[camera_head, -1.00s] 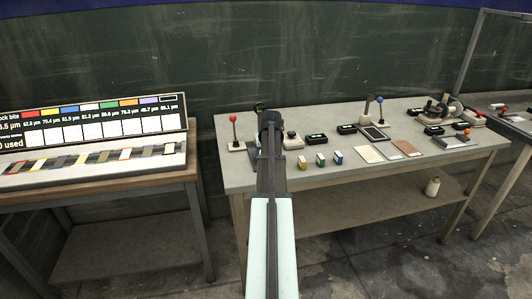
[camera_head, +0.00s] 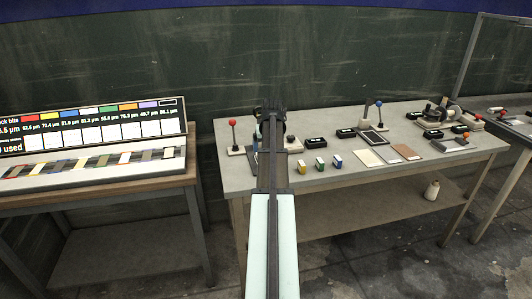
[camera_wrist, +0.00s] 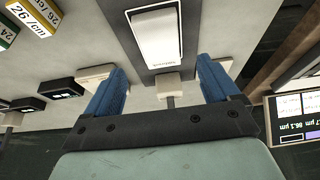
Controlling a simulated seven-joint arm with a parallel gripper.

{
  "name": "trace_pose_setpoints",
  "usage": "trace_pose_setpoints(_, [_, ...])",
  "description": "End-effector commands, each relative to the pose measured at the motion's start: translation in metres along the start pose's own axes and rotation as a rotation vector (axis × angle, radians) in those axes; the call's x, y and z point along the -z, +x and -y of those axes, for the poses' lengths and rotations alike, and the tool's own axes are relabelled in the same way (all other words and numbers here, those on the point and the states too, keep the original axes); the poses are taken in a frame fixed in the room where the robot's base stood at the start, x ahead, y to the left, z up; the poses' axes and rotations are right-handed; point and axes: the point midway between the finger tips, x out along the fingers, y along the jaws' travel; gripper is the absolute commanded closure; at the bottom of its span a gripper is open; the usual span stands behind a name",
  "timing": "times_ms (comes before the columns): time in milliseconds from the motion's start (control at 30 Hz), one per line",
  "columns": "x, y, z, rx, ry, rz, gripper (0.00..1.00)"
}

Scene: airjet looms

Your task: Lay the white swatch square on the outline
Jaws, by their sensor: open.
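Three flat swatches lie in a row on the middle table: a pale cream-white one (camera_head: 368,158), a light grey one (camera_head: 386,154) and a brown one (camera_head: 405,151). Which is the white swatch is not certain. A dark square pad with a pale edge (camera_head: 373,138) lies just behind them; I cannot tell whether it is the outline. My gripper (camera_head: 272,108) is over the table's left part, well left of the swatches. In the wrist view my gripper (camera_wrist: 161,66) is open, its blue fingers apart with nothing held. A white block on a dark base (camera_wrist: 156,36) shows beyond them.
Small yellow, green and blue blocks (camera_head: 320,163) stand near the table's front edge. A red-knobbed lever (camera_head: 233,135) stands left of my gripper, a blue-knobbed one (camera_head: 379,113) behind the pad. A display panel (camera_head: 90,125) stands on the left bench.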

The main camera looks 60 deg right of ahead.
Motion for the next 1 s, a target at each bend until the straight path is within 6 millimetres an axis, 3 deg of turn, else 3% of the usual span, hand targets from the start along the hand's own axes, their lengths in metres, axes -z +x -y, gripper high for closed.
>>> trace_pose_setpoints(200, [0.0,-0.031,0.0,0.0,0.0,-0.001,0.12])
trace_pose_setpoints(400, [0.0,-0.044,0.0,0.0,0.0,0.0,0.12])
trace_pose_setpoints(1000, [0.0,-0.046,0.0,0.0,0.0,0.001,0.12])
